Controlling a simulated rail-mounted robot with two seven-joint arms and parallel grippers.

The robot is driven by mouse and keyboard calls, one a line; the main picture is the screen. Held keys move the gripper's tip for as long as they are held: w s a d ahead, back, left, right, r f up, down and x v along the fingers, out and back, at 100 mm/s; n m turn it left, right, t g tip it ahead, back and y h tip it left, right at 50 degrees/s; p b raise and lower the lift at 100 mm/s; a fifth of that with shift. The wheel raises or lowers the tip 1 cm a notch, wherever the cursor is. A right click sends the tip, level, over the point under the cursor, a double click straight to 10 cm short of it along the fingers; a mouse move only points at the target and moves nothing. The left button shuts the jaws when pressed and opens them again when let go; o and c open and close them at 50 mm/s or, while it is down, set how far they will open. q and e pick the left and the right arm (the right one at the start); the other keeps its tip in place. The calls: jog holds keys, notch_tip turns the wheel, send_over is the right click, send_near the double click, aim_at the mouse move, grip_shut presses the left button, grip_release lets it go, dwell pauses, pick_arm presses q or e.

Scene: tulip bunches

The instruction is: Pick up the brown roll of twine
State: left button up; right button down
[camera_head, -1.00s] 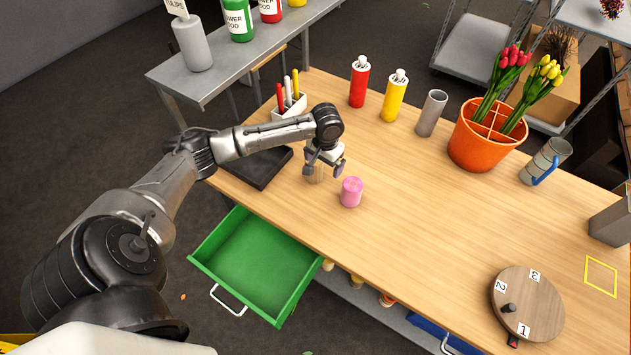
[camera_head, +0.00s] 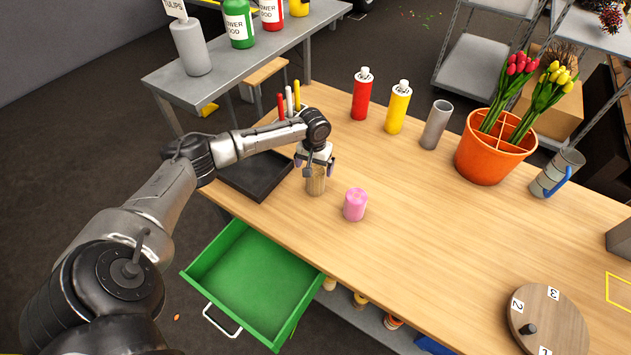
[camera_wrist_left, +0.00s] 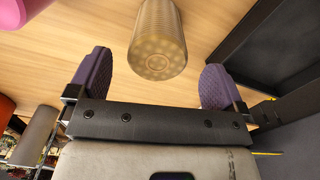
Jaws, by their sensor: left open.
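The brown roll of twine (camera_head: 316,183) stands upright on the wooden table, just left of a pink roll (camera_head: 355,205). My left gripper (camera_head: 317,165) is directly above the brown roll, pointing down, with its fingers apart. In the left wrist view the brown roll (camera_wrist_left: 157,42) lies ahead of the gap between the two purple finger pads (camera_wrist_left: 155,85), with space on both sides of it. The fingers do not appear to touch it. The pink roll (camera_wrist_left: 25,10) shows at the top left corner there. My right gripper is in neither view.
A black tray (camera_head: 250,185) lies left of the brown roll, with a pen holder behind. An open green drawer (camera_head: 215,255) juts out below the table edge. Red (camera_head: 362,95) and yellow (camera_head: 397,108) bottles stand farther back. The table's middle is clear.

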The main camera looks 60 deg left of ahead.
aim_at(315, 172)
pick_arm(q)
jog(key=shift+d+f+b, duration=0.2)
jog(key=shift+f+b, duration=0.45)
jog(key=shift+f, duration=2.05)
jog(key=shift+c, duration=0.2)
jog(key=c, duration=1)
